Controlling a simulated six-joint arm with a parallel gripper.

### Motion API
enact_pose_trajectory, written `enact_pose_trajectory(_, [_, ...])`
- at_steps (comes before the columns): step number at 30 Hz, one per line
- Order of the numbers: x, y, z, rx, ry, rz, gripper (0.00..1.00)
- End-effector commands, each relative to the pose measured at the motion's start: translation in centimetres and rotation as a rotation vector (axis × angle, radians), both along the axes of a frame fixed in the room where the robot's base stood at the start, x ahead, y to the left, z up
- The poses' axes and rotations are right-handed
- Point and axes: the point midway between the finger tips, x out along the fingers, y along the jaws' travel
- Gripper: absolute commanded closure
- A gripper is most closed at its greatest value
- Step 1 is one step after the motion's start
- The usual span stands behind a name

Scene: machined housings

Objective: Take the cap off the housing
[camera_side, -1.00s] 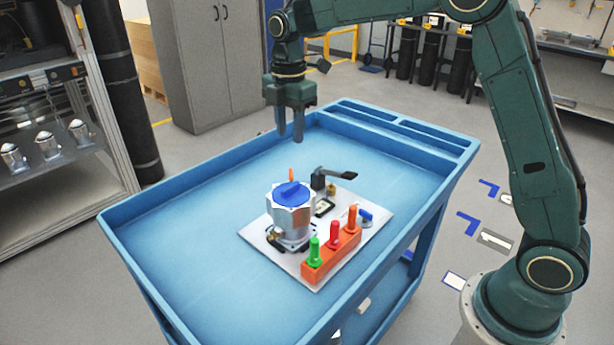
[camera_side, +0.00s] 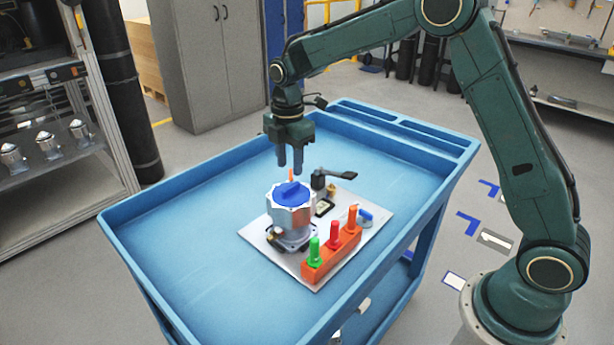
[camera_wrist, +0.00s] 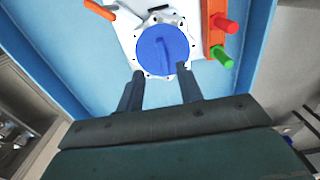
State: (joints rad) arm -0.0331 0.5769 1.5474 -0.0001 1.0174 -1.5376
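The housing (camera_side: 292,217) is a silver machined body standing upright on a light plate. Its blue cap (camera_side: 291,194) sits on top, with a raised bar across it; in the wrist view the cap (camera_wrist: 163,50) shows as a round disc ahead of the fingers. My gripper (camera_side: 290,170) points down just above the cap and is apart from it. It also shows in the wrist view (camera_wrist: 163,88), with its two fingers spread and nothing between them.
An orange block (camera_side: 331,257) with green, red and orange pegs stands at the plate's front right. A black-handled clamp (camera_side: 333,174) is behind the housing. A thin orange rod (camera_wrist: 100,10) stands nearby. The blue cart's left side (camera_side: 190,235) is clear.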

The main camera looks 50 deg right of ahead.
Motion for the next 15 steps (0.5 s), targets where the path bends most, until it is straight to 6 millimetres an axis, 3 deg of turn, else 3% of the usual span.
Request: enact_pose_trajectory(15, [-0.2,0.1,-1.9,0.0,0.002,0.0,0.64])
